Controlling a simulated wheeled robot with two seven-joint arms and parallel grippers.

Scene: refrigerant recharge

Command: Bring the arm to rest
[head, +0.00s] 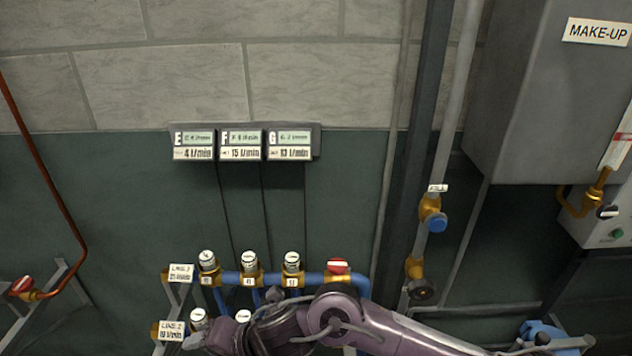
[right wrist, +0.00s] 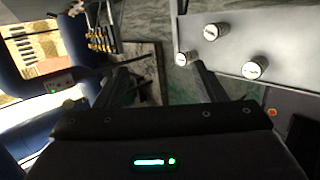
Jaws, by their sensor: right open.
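My right gripper (right wrist: 160,85) shows in the right wrist view with its two dark fingers spread apart and nothing between them. My purple right arm crosses the bottom of the head view from the right and covers part of the lower valve row. Its gripper cannot be made out there. My left gripper is in neither view.
A blue pipe manifold (head: 320,279) with white-capped valves and a red-handled valve (head: 338,266) lies just beyond my arm. Flow displays (head: 241,145) hang on the wall above. A grey MAKE-UP tank (head: 545,100) stands at right. White round knobs (right wrist: 256,69) show near the right finger.

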